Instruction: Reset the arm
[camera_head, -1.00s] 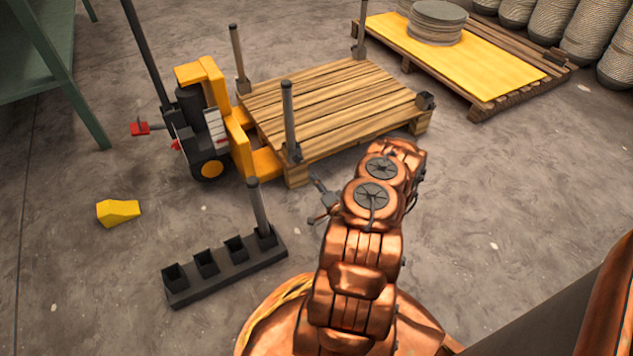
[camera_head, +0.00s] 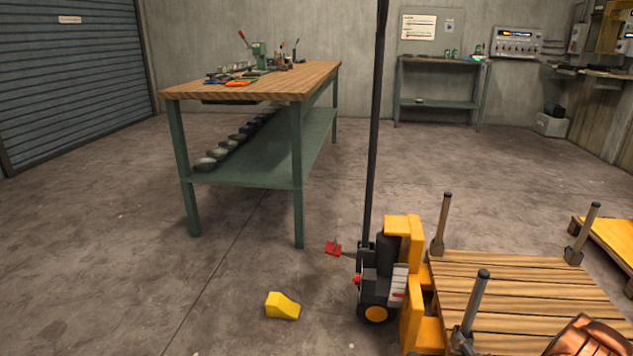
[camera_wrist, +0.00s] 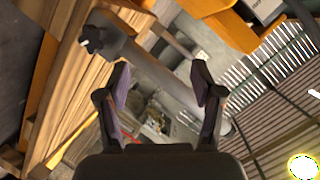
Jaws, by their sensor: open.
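My gripper (camera_wrist: 161,82) shows in the wrist view with its two dark fingers spread apart and nothing visibly held. A grey post (camera_wrist: 150,68) runs diagonally across the picture beyond the fingers; I cannot tell how far it is from them. In the head view a piece of my copper arm (camera_head: 592,338) shows in the lower right corner, over the wooden pallet (camera_head: 545,290). The gripper itself is out of the head view. The pallet's planks (camera_wrist: 60,95) also fill the left of the wrist view.
A yellow pallet jack (camera_head: 400,270) with a tall dark handle is at the pallet's left end. Upright posts (camera_head: 478,305) stand at the pallet's corners. A yellow wedge (camera_head: 282,306) lies on the floor. A green-legged workbench (camera_head: 298,170) stands behind. Floor at left is clear.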

